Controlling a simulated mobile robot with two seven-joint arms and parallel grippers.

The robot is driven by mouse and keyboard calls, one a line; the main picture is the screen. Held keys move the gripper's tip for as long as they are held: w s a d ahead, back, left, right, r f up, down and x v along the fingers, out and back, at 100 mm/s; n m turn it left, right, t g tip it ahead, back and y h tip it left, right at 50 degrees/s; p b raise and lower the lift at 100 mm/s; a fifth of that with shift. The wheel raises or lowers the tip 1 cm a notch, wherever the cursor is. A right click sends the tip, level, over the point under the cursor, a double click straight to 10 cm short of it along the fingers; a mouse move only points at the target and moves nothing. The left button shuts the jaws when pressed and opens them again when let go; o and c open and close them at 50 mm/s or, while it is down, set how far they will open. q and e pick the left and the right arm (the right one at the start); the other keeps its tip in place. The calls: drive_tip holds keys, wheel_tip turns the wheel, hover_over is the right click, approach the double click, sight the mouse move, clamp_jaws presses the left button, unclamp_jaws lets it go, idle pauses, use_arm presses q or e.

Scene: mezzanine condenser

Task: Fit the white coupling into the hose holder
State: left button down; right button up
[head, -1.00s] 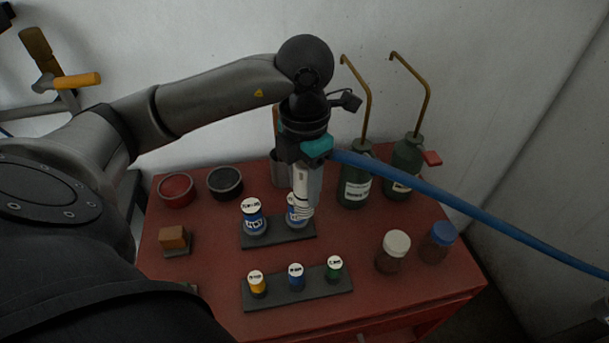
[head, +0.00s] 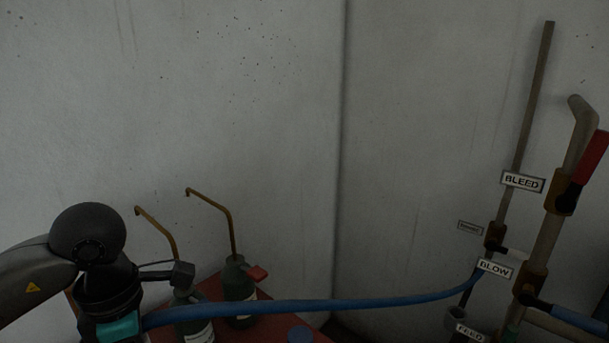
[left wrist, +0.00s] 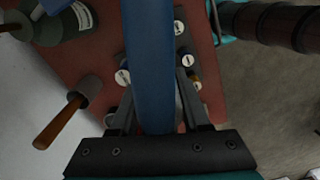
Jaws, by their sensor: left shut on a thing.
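My left gripper (left wrist: 156,86) points down over the red cart in the left wrist view. Its fingers are shut, with the blue hose (left wrist: 152,60) crossing between them and the camera. The white coupling is largely hidden behind the hose; the grip on it is not clearly visible. In the head view the left wrist is at the lower left and its fingertips are below the frame. The hose (head: 330,306) runs right to the pipework. A grey cup (head: 458,319) beside the FEED label may be the hose holder; I cannot tell. My right gripper is not in view.
Two green bottles with brass spouts (head: 238,285) stand close beside the left wrist on the red cart (head: 212,285). Pipes with BLEED (head: 522,182) and BLOW (head: 495,268) labels and a red valve handle (head: 590,158) rise at the right. Bare wall lies between.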

use_arm(q)
drive_tip(key=m, duration=0.2)
drive_tip(key=d+f+m+b, duration=0.1)
drive_tip(key=m, duration=0.2)
drive_tip(key=shift+w+d+f+m, duration=0.1)
drive_tip(key=shift+d+f+m, duration=0.1)
drive_tip(key=shift+d+m, duration=0.2)
drive_tip(key=d+f+m+b, duration=0.3)
drive_tip(key=d+m+b, duration=0.1)
drive_tip(key=m, duration=1.4)
drive_tip(key=shift+d+f+m+b, duration=0.3)
drive_tip(key=shift+d+f+b, duration=0.05)
drive_tip(key=shift+d+f, duration=0.05)
